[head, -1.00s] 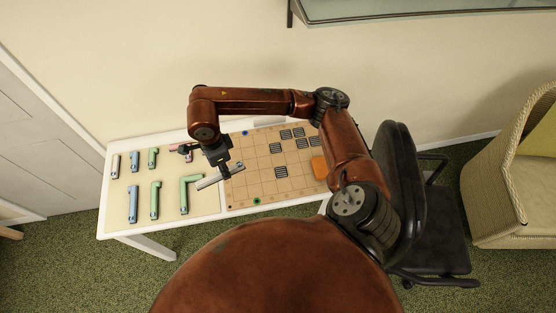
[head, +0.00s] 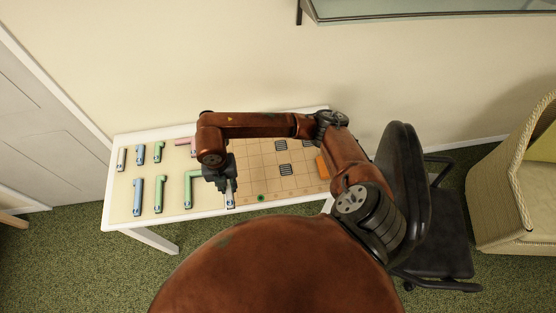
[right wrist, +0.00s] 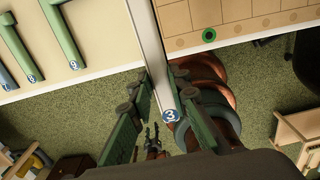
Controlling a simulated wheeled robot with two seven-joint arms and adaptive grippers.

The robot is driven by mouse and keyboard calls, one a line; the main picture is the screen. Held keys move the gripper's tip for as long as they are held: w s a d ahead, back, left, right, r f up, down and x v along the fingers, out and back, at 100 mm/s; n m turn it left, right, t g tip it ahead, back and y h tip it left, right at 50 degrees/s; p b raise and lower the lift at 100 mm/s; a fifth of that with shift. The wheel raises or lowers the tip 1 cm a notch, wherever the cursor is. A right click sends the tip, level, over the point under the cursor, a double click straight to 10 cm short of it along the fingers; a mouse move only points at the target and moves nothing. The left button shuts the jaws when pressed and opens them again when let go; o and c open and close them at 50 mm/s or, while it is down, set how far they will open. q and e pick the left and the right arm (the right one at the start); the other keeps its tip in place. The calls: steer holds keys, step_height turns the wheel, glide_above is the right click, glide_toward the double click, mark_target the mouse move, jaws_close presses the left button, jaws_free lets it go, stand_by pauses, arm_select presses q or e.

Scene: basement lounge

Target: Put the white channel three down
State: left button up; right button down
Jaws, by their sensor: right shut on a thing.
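The white channel (right wrist: 150,45), a long straight bar with a blue round label reading 3 (right wrist: 170,115), is between the fingers of my right gripper (right wrist: 160,92). In the head view my right gripper (head: 229,186) is over the table's front part, where the left tray area meets the tan grid board (head: 256,163). It is shut on the channel. Only the channel's near end (head: 230,201) shows clearly in the head view, pointing toward the front edge. I cannot tell whether the channel touches the table. My left gripper is not in view.
Blue and green channels (head: 137,196) lie on the table's left part, with a pink piece (head: 184,141) at the back. The board bears dark grated squares (head: 281,144), an orange block (head: 322,167) and a green ring (head: 261,198). A black chair (head: 398,175) stands right.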

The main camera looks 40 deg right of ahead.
steer(key=w+d+f, duration=0.2)
steer(key=d+f, duration=0.2)
steer(key=d, duration=0.5)
glide_above(258, 178)
steer(key=a, duration=0.1)
step_height(258, 178, down, 5)
steer(key=shift+r, duration=0.15)
steer(key=shift+d+f, duration=0.25)
steer(key=shift+f, duration=0.1)
steer(key=shift+d+f, duration=0.2)
steer(key=shift+f, duration=1.55)
steer(key=shift+f, duration=0.1)
steer(key=c, duration=2.3)
jaws_free()
steer(key=shift+f, duration=0.1)
steer(key=o, duration=0.5)
